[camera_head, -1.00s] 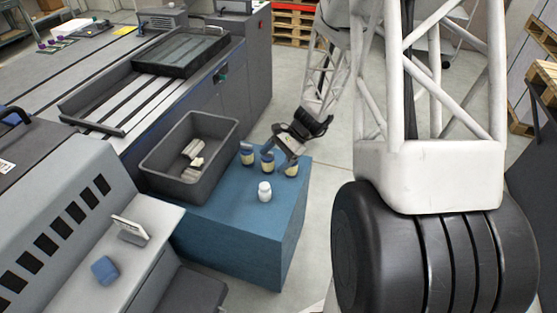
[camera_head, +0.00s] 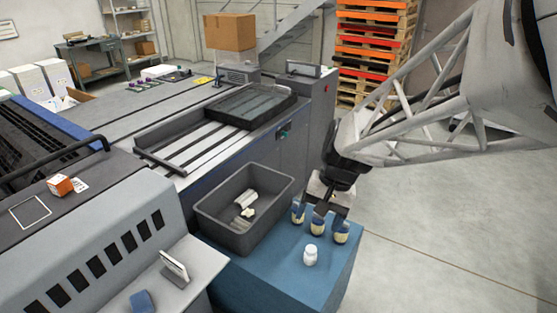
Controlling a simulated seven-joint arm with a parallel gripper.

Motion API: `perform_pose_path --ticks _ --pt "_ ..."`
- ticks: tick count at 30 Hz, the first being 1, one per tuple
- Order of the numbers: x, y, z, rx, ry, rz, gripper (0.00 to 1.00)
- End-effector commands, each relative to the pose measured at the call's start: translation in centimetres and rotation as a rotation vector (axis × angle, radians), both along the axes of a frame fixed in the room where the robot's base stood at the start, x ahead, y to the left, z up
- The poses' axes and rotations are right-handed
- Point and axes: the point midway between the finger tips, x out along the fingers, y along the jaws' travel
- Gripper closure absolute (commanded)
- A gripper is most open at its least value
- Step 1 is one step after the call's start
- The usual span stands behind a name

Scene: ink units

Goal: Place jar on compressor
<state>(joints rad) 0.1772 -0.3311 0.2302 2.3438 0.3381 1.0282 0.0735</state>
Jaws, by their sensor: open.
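A white jar (camera_head: 310,255) stands upright on the blue block (camera_head: 285,280), in front of a row of three small jars with pale yellow bodies and dark blue parts: left (camera_head: 298,215), middle (camera_head: 317,227) and right (camera_head: 342,235). My gripper (camera_head: 323,207) is open, pointing down just above and behind this row. It partly covers the jars' tops, and I cannot tell whether it touches them. Nothing shows held in it. I cannot tell for sure which thing is the compressor; a small grey vented box (camera_head: 238,75) stands on the far end of the long machine.
A dark grey bin (camera_head: 215,222) with pale pieces inside stands left of the jars. The long grey machine (camera_head: 180,110) fills the left and back. An orange and white box (camera_head: 62,186) lies on the near machine. Stacked pallets (camera_head: 375,45) stand behind. Floor at right is clear.

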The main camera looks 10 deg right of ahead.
Motion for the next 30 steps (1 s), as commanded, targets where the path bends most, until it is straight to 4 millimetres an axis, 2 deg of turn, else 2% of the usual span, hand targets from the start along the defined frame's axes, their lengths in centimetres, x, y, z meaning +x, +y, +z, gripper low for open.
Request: perform_pose_path --ticks 9,18,24,30 --pt "-5.4 1.4 4.1 -0.161 -0.157 0.190 0.22" --pt "-9.8 1.8 6.7 -0.295 -0.288 0.337 0.22" --pt "-11.1 1.8 7.3 -0.339 -0.331 0.382 0.22" --pt "-11.3 1.8 7.4 -0.347 -0.338 0.389 0.22"
